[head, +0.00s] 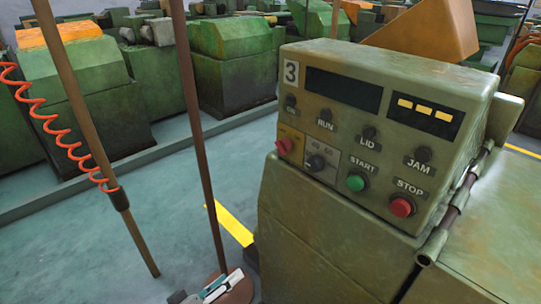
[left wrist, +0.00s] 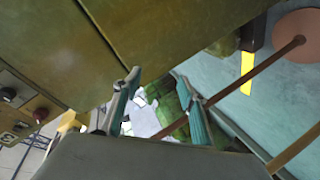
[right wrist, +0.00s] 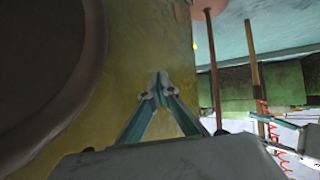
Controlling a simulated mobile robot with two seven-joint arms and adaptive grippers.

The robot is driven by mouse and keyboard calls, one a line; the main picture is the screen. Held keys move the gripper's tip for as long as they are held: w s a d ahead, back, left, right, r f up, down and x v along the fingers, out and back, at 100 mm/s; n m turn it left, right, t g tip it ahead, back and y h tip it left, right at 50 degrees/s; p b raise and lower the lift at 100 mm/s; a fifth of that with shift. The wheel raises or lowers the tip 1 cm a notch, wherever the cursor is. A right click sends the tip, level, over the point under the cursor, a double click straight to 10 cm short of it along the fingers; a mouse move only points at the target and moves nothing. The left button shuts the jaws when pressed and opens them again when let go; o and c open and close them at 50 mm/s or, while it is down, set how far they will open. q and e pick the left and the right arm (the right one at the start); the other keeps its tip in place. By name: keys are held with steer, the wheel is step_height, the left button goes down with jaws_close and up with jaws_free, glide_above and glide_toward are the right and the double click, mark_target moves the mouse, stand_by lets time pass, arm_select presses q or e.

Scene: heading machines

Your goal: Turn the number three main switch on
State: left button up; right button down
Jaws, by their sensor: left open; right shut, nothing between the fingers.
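The control panel marked 3 (head: 291,73) faces me in the head view. Its main switch is a red knob (head: 284,146) on a yellow plate at the lower left; its setting is too small to read. My left gripper (head: 222,285) is at the bottom of the head view, low and apart from the panel. It is open and empty in the left wrist view (left wrist: 158,88). My right gripper (right wrist: 157,90) is shut and empty before a yellowish surface.
Beside the switch is a black selector (head: 316,162); further right are the green START button (head: 356,183) and red STOP button (head: 402,207). A brown pole (head: 198,140) stands left of the machine. The floor (head: 100,240) there is mostly clear.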

arm_select(q)
steer(key=w+d+r+n+h+b, duration=0.1)
steer(key=w+d+r+n+h, duration=0.15)
steer(key=r, duration=0.45)
steer(key=w+d+r+n+h, duration=0.1)
steer(key=w+r+n+h, duration=0.25)
steer(key=r, duration=0.35)
steer(key=n+g+h+b, duration=0.1)
steer(key=n+g+h, duration=0.1)
steer(key=n+h, duration=0.25)
glide_toward(277, 149)
steer(key=shift+n, duration=0.25)
steer(key=p+x, duration=0.2)
steer(key=x, duration=0.5)
steer(key=shift+w+d, duration=0.3)
steer(key=shift+d, duration=0.2)
arm_select(e)
steer(key=shift+a+f, duration=0.1)
arm_select(q)
steer(key=c, duration=1.1)
arm_select(e)
steer(key=shift+w, duration=0.1)
